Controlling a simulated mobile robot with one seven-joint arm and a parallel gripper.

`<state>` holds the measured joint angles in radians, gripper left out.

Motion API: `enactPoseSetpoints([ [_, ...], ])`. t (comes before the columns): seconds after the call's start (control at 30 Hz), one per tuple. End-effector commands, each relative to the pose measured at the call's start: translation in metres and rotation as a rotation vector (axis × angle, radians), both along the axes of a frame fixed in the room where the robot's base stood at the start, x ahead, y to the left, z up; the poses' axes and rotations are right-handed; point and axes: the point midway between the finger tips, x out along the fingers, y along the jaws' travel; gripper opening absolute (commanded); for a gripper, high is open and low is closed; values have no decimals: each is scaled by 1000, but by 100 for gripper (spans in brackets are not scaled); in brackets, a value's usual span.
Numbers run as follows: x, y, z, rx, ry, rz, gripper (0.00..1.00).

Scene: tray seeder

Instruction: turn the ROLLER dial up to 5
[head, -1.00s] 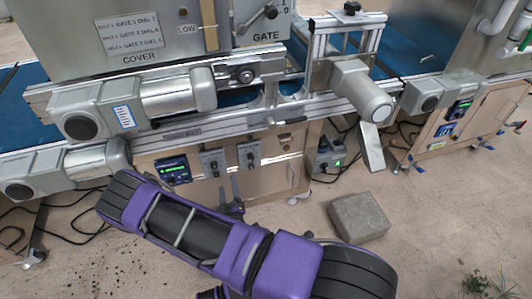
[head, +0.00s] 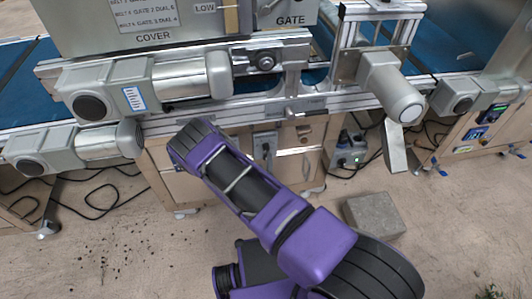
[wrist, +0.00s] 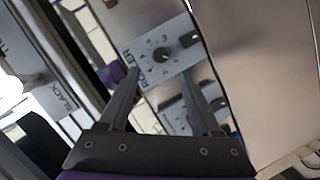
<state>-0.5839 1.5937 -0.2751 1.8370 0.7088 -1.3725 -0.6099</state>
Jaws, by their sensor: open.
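The ROLLER dial (wrist: 161,54) is a small black round knob on a grey plate (wrist: 135,48) with a ring of marks, in the upper middle of the wrist view. Its pointer setting is too small to read. My gripper (wrist: 160,74) is open and empty. Its two dark fingers reach up toward the plate, with the knob between and just beyond the fingertips in the picture. I cannot tell any contact. In the head view my purple arm hides the gripper and the dial.
A grey control plate (head: 264,148) shows beside my arm on the wooden cabinet (head: 308,166). Motors (head: 95,90) and a rail (head: 235,118) jut out above. A concrete block (head: 373,215) lies on the floor at right. Cables run along the floor.

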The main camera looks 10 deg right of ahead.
Motion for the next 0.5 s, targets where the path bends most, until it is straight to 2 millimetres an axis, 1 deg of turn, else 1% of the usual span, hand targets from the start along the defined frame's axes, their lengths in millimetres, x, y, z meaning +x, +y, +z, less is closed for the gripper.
enactPoseSetpoints([
  [0.03,11,-3,-4,2,-4,-1,65],
  [0.2,43,-11,-11,1,-3,-1,65],
  [0.3,57,-14,-14,2,-2,0,65],
  [0.4,66,-17,-16,1,-1,-1,65],
  [0.5,71,-18,-16,0,0,0,65],
])
